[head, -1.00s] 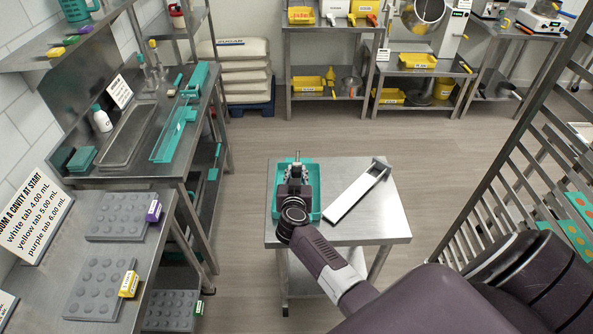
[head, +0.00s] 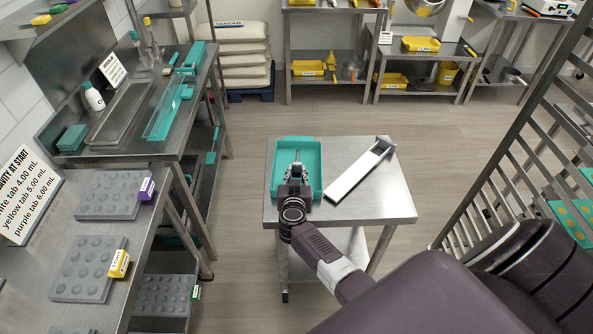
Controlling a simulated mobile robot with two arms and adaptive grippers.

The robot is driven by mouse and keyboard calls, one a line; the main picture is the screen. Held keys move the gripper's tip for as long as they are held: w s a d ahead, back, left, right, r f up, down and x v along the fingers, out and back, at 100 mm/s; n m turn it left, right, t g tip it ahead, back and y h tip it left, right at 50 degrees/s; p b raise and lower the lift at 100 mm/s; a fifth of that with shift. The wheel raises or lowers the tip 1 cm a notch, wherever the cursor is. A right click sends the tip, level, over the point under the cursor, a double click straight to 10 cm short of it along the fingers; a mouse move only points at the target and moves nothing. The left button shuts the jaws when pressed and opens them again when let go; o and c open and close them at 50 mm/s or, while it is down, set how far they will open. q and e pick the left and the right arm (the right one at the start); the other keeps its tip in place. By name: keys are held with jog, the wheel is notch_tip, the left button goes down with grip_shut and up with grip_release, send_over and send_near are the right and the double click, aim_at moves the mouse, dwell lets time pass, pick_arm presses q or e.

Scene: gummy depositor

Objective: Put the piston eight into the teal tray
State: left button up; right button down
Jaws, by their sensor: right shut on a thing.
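The teal tray (head: 312,152) lies on the small steel table in the middle of the head view. Most of the piston is hidden by the fingers. I cannot tell whether it touches the tray floor. My left gripper is not in view.
A long white and steel channel-like piece (head: 361,172) lies on the small table (head: 390,203) right of the tray. A steel rack (head: 520,150) stands at right. Benches with grey cavity moulds (head: 114,195) and a teal trough (head: 165,118) stand at left. The floor beyond the table is clear.

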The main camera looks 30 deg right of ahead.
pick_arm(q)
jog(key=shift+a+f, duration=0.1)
pick_arm(e)
jog(key=shift+f, duration=0.15)
jog(key=c, duration=1.6)
grip_release()
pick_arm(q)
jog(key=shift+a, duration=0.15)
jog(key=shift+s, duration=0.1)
pick_arm(e)
jog(key=shift+a, duration=0.1)
jog(key=v, duration=1.2)
